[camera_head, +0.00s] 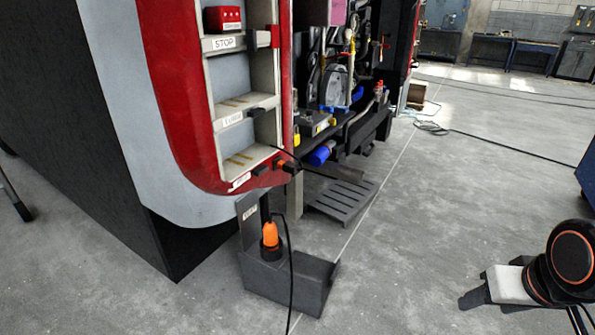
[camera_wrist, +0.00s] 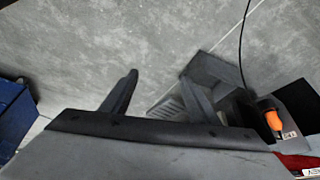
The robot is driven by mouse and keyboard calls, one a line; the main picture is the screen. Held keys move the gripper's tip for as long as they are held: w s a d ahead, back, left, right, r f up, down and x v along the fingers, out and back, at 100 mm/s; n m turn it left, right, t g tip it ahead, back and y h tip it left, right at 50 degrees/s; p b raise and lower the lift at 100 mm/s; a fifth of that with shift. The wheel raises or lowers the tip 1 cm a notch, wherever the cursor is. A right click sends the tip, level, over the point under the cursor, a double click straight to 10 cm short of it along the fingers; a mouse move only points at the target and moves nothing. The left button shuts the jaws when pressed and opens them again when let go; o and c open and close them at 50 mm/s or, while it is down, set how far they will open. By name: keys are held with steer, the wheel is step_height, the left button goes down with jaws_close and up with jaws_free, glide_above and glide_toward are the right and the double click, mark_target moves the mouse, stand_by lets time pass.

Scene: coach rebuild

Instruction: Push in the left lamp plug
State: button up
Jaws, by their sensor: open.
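An orange plug (camera_head: 270,235) with a black cable stands upright in a dark holder (camera_head: 300,285) below the coach's corner. It also shows at the right of the wrist view (camera_wrist: 274,121). I take it for the lamp plug; its lower end is hidden. Small black and orange connector parts (camera_head: 281,163) sit on the coach's red edge above it. The lamp housing (camera_head: 222,45) has stacked bays, one labelled STOP. My gripper (camera_head: 476,289) is open and empty at the lower right, well apart from the plug. Its two spread fingers show in the wrist view (camera_wrist: 158,78).
A slatted dark step (camera_head: 340,200) lies under the coach's open bay. A thin cable (camera_head: 290,270) hangs over the holder's front onto the floor. Open concrete floor (camera_head: 430,220) lies between my gripper and the holder. A blue object (camera_head: 587,175) stands at the right edge.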

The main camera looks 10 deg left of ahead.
steer(key=shift+w+a, duration=0.1)
steer(key=c, duration=0.8)
steer(key=shift+w+a+r+y, duration=0.3)
steer(key=shift+w+a+r, duration=0.4)
steer(key=shift+w, duration=0.2)
jaws_close()
steer(key=w+a+r+m+y, duration=0.1)
steer(key=w+a+r, duration=0.3)
steer(key=w+a, duration=0.4)
steer(key=w+a+r+m+y, duration=0.2)
steer(key=w+a+r+y, duration=0.2)
steer(key=w+a, duration=0.5)
steer(key=w+a+r+m+g+y, duration=0.1)
steer(key=w+a+r+y, duration=0.2)
steer(key=w+a, duration=0.6)
step_height(320, 180, up, 3)
steer(key=shift+w+a+f+m, duration=0.15)
steer(key=shift+w+m, duration=0.15)
steer(key=shift+w, duration=0.1)
